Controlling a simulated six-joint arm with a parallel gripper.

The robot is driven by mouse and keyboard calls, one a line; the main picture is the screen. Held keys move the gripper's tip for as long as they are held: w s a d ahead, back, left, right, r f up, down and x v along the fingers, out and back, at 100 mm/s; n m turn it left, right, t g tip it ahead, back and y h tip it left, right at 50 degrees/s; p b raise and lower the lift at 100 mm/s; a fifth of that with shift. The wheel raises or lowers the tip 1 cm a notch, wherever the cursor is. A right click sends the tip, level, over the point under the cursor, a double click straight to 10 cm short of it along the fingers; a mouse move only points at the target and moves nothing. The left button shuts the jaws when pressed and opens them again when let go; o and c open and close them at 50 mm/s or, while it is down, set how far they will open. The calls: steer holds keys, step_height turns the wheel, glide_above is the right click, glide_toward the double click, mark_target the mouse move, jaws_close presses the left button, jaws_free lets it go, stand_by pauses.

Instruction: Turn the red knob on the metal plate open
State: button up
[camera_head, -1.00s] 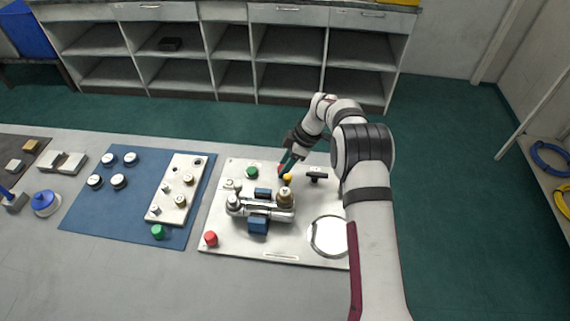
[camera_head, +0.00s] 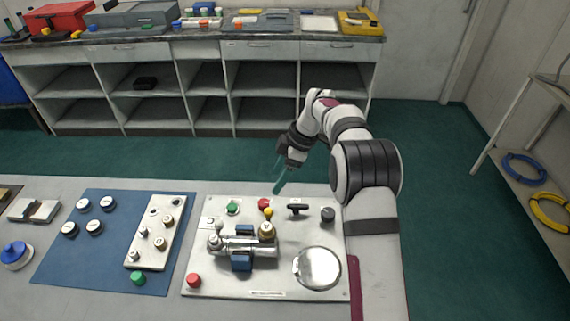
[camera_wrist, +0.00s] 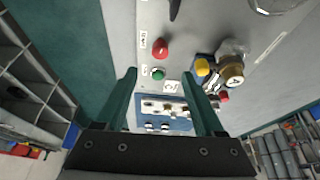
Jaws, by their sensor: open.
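The metal plate (camera_head: 205,250) lies on the table, with several knobs and fittings on it. A red knob (camera_head: 264,203) stands near its far edge, beside a small yellow knob (camera_head: 268,212). My gripper (camera_head: 278,188) is open and empty, its teal fingers pointing down above and just beyond this red knob, apart from it. In the wrist view, the red knob (camera_wrist: 160,48) shows above and between the fingertips (camera_wrist: 159,73), with a green knob (camera_wrist: 157,73) below it. A second red knob (camera_head: 193,280) sits at the plate's near left corner. I cannot tell how far either is turned.
Blue valve fittings with a brass knob (camera_head: 267,231) fill the plate's middle. A round gauge (camera_head: 317,267), a black T-handle (camera_head: 297,208) and a black knob (camera_head: 328,214) stand to the right. A blue mat (camera_head: 62,262) with a smaller panel (camera_head: 148,250) lies left.

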steer(key=v, duration=0.5)
steer(key=shift+d+r, duration=0.1)
steer(key=shift+r, duration=0.2)
